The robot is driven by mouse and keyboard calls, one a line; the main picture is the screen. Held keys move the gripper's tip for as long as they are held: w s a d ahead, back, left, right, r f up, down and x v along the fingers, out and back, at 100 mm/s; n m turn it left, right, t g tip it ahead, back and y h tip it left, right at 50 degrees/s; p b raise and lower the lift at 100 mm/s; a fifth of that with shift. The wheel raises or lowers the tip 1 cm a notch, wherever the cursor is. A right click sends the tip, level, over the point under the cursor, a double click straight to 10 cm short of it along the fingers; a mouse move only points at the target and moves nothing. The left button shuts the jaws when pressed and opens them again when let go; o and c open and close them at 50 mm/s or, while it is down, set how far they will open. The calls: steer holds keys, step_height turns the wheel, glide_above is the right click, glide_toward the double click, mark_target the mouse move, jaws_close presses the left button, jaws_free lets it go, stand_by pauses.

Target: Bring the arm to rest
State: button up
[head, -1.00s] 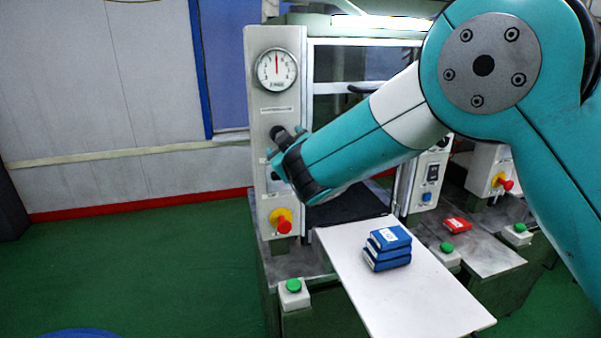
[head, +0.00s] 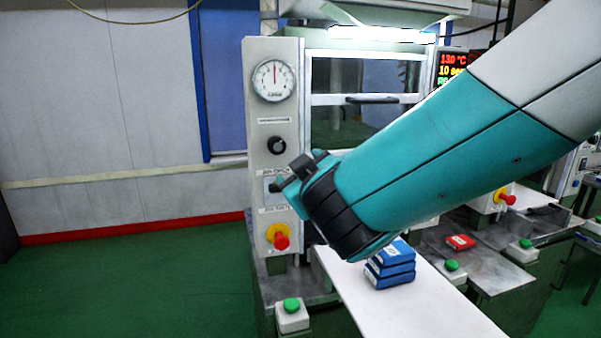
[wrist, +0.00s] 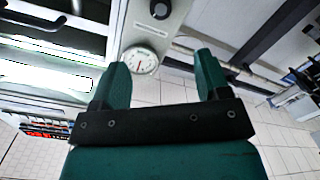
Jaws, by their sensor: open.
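My gripper shows in the wrist view (wrist: 158,80) with its two green fingers spread apart and nothing between them. In the head view my arm reaches in from the upper right, and its dark end with the gripper (head: 297,178) is in front of the press's control panel (head: 275,110). The fingers themselves are only partly visible there. The pressure gauge on the panel also shows in the wrist view (wrist: 140,59).
Two stacked blue moulds (head: 390,268) lie on a white board (head: 405,312) below my arm. A red mould (head: 460,242) lies on the grey table to the right. Green buttons (head: 291,306) and a red stop button (head: 281,241) are near. The green floor (head: 130,290) at left is clear.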

steer(key=s+d+f+m+g+h, duration=0.2)
steer(key=s+d+f+m+g, duration=0.3)
steer(key=s+d+g, duration=0.5)
steer(key=s+d+f+n+g, duration=0.1)
steer(key=s+d+g, duration=0.1)
steer(key=s, duration=0.7)
steer(key=s+d+f+n+g+y, duration=0.1)
steer(key=s+g, duration=0.3)
steer(key=s, duration=0.6)
steer(key=shift+s+d+f+g, duration=0.25)
steer(key=shift+d+f+g, duration=0.15)
steer(key=shift+d, duration=0.35)
stand_by(0.4)
